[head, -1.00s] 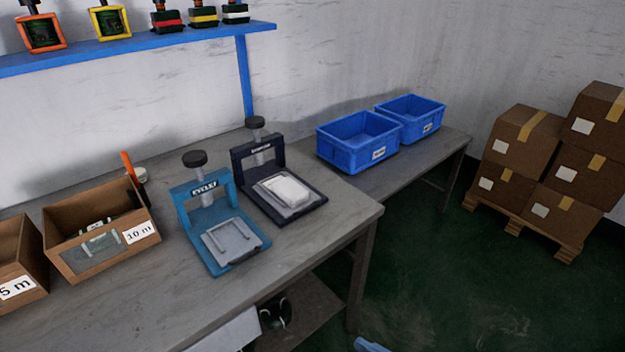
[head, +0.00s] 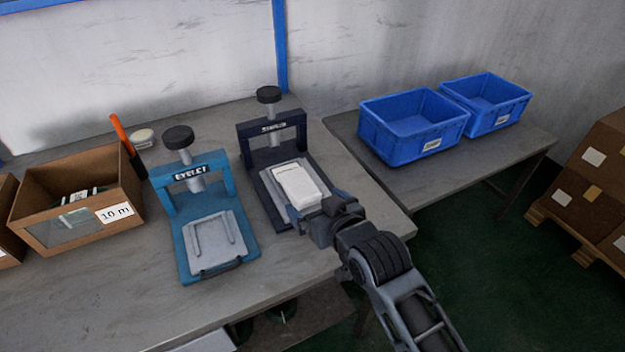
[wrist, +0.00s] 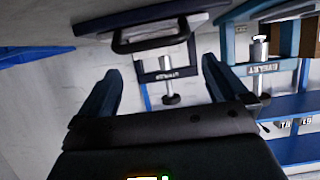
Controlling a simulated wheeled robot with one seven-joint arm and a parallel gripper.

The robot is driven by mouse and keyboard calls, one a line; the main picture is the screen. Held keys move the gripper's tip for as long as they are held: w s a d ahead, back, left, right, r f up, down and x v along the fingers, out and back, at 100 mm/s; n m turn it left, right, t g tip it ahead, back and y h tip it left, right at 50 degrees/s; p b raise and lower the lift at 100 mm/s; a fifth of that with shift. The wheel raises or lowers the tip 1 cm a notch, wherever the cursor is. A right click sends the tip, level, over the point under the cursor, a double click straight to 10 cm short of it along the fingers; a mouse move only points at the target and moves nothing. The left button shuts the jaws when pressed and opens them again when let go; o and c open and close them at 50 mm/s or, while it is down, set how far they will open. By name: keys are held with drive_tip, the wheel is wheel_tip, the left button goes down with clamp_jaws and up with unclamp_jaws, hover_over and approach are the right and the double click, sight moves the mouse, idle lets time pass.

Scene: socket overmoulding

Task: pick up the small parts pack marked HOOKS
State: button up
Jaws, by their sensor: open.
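No marking that reads HOOKS can be made out in either view. A white block-like item (head: 299,185) lies on the plate of the dark blue press (head: 262,186); I cannot tell whether it is the pack. My gripper (head: 318,204) is at the front of this press, just in front of the white item, with its fingers spread. In the wrist view my gripper (wrist: 160,70) is open with nothing between the fingers, and the dark press (wrist: 166,66) shows beyond them. The white item cannot be made out there.
A teal press (head: 216,246) stands left of the dark one. A brown box marked 10 m (head: 50,237) sits further left, with an orange-handled tool (head: 121,134) behind it. Two blue bins (head: 408,149) stand on the lower bench at right. Stacked cartons (head: 590,180) are at far right.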

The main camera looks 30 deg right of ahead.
sight(299, 183)
drive_tip(key=shift+w+r, duration=0.25)
drive_tip(key=shift+w, duration=0.25)
drive_tip(key=shift+w+d, duration=0.1)
drive_tip(key=shift+w, duration=0.5)
drive_tip(key=shift+x, duration=3.6)
drive_tip(key=c, duration=1.1)
drive_tip(key=shift+r, duration=0.1)
